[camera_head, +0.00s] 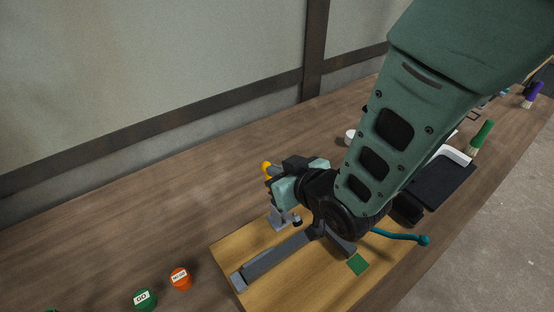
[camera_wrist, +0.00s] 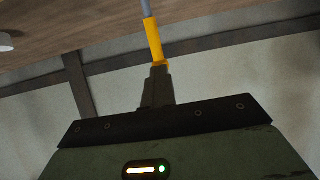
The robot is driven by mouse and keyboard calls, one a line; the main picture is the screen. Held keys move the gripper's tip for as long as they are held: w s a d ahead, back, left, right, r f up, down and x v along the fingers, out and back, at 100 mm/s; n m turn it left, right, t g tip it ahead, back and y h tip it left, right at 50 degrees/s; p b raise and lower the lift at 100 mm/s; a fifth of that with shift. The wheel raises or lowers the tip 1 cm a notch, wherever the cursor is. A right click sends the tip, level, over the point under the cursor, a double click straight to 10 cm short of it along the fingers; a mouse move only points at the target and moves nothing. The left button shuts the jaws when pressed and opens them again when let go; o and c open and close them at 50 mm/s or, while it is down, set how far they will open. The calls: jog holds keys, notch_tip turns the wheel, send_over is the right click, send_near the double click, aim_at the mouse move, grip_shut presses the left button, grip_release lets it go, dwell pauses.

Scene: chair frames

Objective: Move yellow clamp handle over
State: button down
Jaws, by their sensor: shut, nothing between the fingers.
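The yellow clamp handle (camera_head: 266,168) shows as a small yellow end just beyond my gripper (camera_head: 276,175) in the head view. In the wrist view the yellow handle (camera_wrist: 153,40) continues as a grey rod, right in front of my fingertips (camera_wrist: 159,68). My fingers are shut with nothing between them. The handle lines up with the tips; I cannot tell whether they touch. A grey metal clamp base (camera_head: 280,220) stands below my gripper on a wooden board (camera_head: 320,285). My arm and gripper hide much of the clamp.
Grey bars (camera_head: 275,258) lie on the board beside a green square (camera_head: 358,264) and a teal handle (camera_head: 400,236). Orange (camera_head: 180,279) and green (camera_head: 145,299) pots stand at the front left. A dark tray (camera_head: 443,182) and brush (camera_head: 482,137) are at right.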

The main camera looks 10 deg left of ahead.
jog(key=shift+s+d, duration=0.1)
dwell(0.3)
jog(key=shift+f+b+v, duration=0.15)
jog(key=shift+v, duration=0.6)
jog(key=shift+f+b+v, duration=0.15)
jog(key=shift+f+v, duration=0.05)
jog(key=shift+v, duration=0.6)
jog(key=shift+s+d, duration=0.1)
jog(key=c, duration=1.7)
grip_release()
